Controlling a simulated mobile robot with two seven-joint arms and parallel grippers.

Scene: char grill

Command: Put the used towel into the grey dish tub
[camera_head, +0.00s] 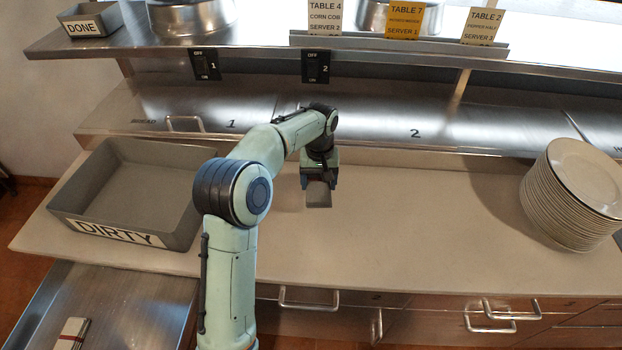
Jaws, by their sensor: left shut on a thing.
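The grey dish tub (88,206) stands on the counter at the left, with a "DIRTY" label on its front wall. It looks empty. My left gripper (318,186) points down over the counter, to the right of the tub and apart from it. It is shut on a small flat grey thing (318,198); I cannot tell for sure whether this is the used towel. A folded white cloth with a red stripe (71,334) lies on the steel surface at the lower left. My right gripper is not in view.
A tall stack of white plates (572,190) stands on the counter (430,225) at the right. A steel shelf (270,38) with order tickets, pots and a small "DONE" tray (90,20) runs along the back. The middle of the counter is clear.

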